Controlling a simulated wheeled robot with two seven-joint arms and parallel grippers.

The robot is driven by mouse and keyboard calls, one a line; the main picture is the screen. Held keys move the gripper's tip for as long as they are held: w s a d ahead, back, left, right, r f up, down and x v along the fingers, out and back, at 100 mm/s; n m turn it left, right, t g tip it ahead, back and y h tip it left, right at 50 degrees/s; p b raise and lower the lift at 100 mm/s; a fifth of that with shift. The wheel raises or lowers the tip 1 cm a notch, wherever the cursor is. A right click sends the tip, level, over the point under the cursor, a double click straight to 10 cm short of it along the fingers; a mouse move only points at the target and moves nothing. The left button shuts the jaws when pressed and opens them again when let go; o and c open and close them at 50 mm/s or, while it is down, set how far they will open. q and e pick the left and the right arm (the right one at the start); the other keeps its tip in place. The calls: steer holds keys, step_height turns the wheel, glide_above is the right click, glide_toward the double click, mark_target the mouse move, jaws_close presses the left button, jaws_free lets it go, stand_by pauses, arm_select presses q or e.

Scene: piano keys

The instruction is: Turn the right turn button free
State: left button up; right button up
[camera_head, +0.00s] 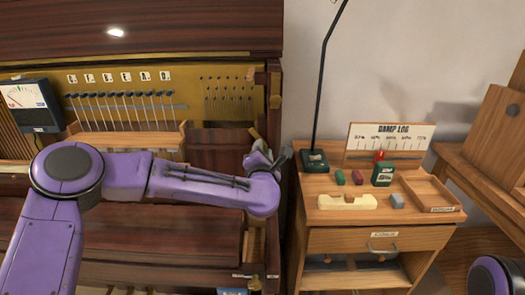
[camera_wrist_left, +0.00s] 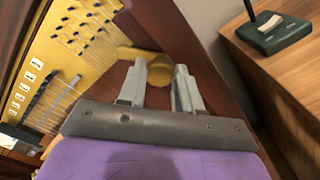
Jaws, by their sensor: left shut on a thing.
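The right turn button, a brass-coloured piece, shows between my left gripper's fingertips in the left wrist view (camera_wrist_left: 157,68). It sits by the dark wood at the right end of the piano's open front; its exact angle is hard to tell. My left gripper (camera_head: 270,158) reaches the right end of the piano in the head view, and its purple wrist hides part of the contact. In the left wrist view the gripper (camera_wrist_left: 160,75) has its two grey fingers on either side of the button, shut on it. My right gripper is out of view.
The piano's brass plate (camera_head: 222,68) with pins lies left of the gripper. A meter (camera_head: 30,105) stands far left. Right of the piano, a wooden cabinet (camera_head: 345,240) carries a lamp base (camera_head: 314,161), small blocks and a damp log card (camera_head: 390,138). A narrow gap separates piano and cabinet.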

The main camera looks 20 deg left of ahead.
arm_select(q)
steer(key=shift+d+f+m+p, duration=0.1)
steer(key=shift+m+p, duration=0.45)
steer(key=shift+m, duration=1.4)
steer(key=shift+f+m+p, duration=0.1)
steer(key=shift+m+p, duration=0.45)
steer(key=shift+m, duration=1.4)
steer(key=o, duration=1)
steer(key=shift+o, duration=0.2)
steer(key=shift+s, duration=0.1)
steer(key=b+v, duration=0.2)
steer(key=v, duration=0.8)
steer(key=shift+s, duration=0.2)
